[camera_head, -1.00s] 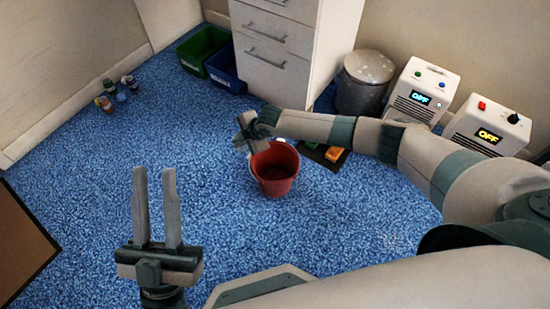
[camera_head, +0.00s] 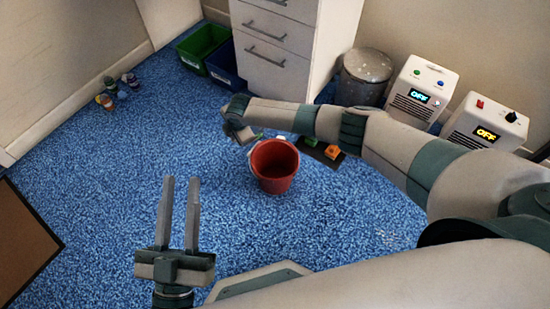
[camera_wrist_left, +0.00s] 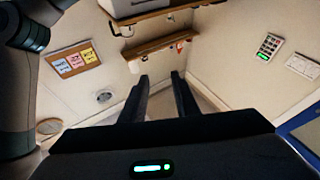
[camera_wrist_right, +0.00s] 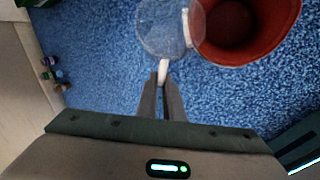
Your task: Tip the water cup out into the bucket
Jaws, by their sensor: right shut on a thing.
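The red bucket (camera_head: 274,168) stands upright on the blue carpet, and its open mouth faces up. It also shows at the top right of the right wrist view (camera_wrist_right: 250,52). My right gripper (camera_head: 243,136) is just to the left of the bucket's rim. In the right wrist view it is shut on the white handle of a clear cup (camera_wrist_right: 160,35). The cup's edge overlaps the bucket's rim in that view; its exact tilt and any water inside are hard to tell. My left gripper (camera_head: 180,190) is open and empty, in front of the bucket to the left.
Green (camera_head: 203,44) and blue (camera_head: 226,65) bins stand beside a white drawer unit (camera_head: 275,50). A grey trash can (camera_head: 364,78) and two machines reading OFF (camera_head: 415,92) stand at right. A dark tray (camera_head: 318,153) with small blocks lies behind the bucket.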

